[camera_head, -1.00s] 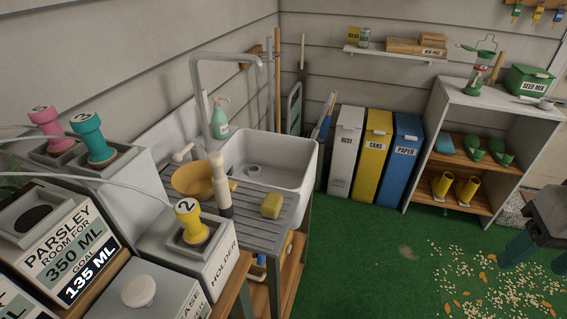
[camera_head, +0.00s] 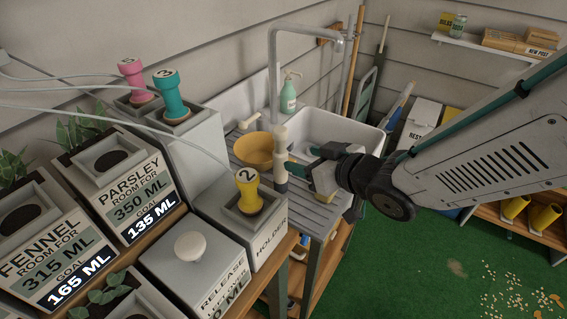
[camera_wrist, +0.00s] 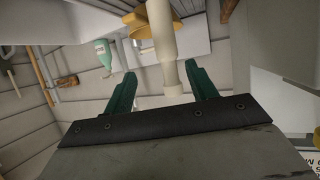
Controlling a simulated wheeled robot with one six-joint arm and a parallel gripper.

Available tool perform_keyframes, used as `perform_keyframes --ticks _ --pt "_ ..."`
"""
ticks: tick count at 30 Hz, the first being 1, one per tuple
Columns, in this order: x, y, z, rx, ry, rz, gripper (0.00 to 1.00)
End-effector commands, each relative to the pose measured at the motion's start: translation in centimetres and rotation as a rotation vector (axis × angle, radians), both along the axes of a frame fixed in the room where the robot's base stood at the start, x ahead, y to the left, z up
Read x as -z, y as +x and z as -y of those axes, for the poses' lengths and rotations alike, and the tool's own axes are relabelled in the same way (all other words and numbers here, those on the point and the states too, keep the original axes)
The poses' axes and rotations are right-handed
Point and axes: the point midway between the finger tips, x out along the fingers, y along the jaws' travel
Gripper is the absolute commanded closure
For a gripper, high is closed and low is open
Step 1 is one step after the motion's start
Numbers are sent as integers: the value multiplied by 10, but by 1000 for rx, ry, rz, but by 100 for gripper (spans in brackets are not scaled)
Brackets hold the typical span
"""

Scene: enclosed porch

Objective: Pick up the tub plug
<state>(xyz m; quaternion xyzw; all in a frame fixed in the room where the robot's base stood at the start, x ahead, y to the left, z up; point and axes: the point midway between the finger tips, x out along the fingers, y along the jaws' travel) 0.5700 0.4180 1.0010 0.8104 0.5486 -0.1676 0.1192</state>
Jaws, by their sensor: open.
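A tall cream post-like piece with a dark band, which looks to be the tub plug (camera_head: 281,152), stands upright on the grey slatted drainboard (camera_head: 246,172) beside the white tub (camera_head: 340,128). In the wrist view the cream piece (camera_wrist: 161,30) runs down between the two teal fingers. My gripper (camera_head: 303,160) is open and comes in from the right, its fingertips close to the piece. In the wrist view my gripper (camera_wrist: 160,70) has a finger on either side of it; I cannot tell whether either touches. My arm hides part of the tub.
An orange-yellow bowl (camera_head: 254,150) stands just left of the cream piece. A tall grey faucet (camera_head: 272,75) and a green soap bottle (camera_head: 288,93) stand behind. The holder with a yellow number 2 stopper (camera_head: 248,190) is in front.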

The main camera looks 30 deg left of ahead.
Motion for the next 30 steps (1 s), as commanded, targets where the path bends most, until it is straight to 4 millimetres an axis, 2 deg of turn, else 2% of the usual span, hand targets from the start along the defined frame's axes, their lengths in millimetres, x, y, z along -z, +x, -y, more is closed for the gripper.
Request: perform_keyframes --ticks 2,5,18,27,28,30 --pt "4 -6 -11 -29 17 -3 43" --pt "8 -6 -23 -38 25 -3 43" --pt "31 16 -70 -33 22 -2 43" --pt "32 19 -76 -32 24 -1 43" --pt "32 19 -76 -32 24 -1 46" --pt "32 19 -76 -32 24 -1 65"
